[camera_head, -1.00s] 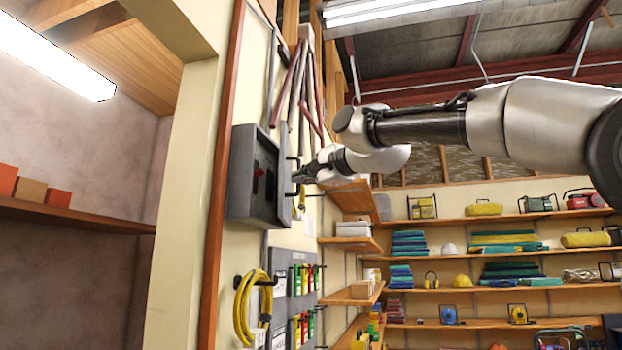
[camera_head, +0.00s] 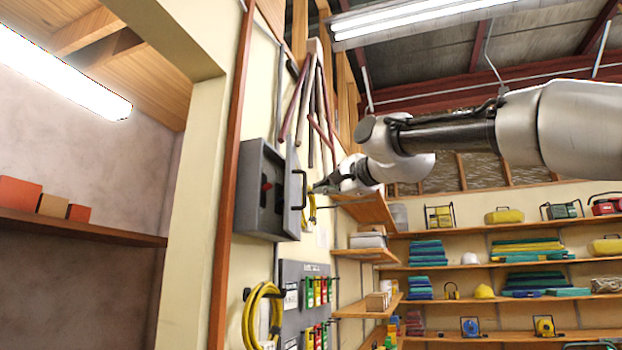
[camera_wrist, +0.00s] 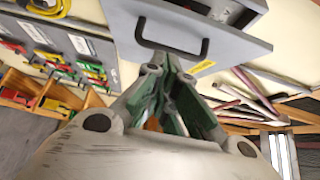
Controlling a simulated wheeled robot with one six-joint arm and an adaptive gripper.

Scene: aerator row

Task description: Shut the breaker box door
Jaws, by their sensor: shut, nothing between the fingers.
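The grey breaker box (camera_head: 257,205) is mounted on the cream wall, with its dark interior and a red switch showing. Its door (camera_head: 292,160) stands open at the box's right side, seen nearly edge-on. The door's black handle (camera_head: 302,190) sticks out to the right. In the wrist view the grey door panel (camera_wrist: 235,45) and the handle (camera_wrist: 172,46) fill the top, beyond my fingers. My gripper (camera_head: 316,188) is shut and empty, just right of the handle; it also shows in the wrist view (camera_wrist: 172,62). I cannot tell whether the fingertips touch the door or handle.
A yellow cable coil (camera_head: 261,315) and a grey lockout board (camera_head: 290,275) hang below the box. Wooden shelves (camera_head: 368,256) stand to the right. Pipes (camera_head: 318,105) run up the wall above my gripper. A doorway post (camera_head: 190,200) is at left.

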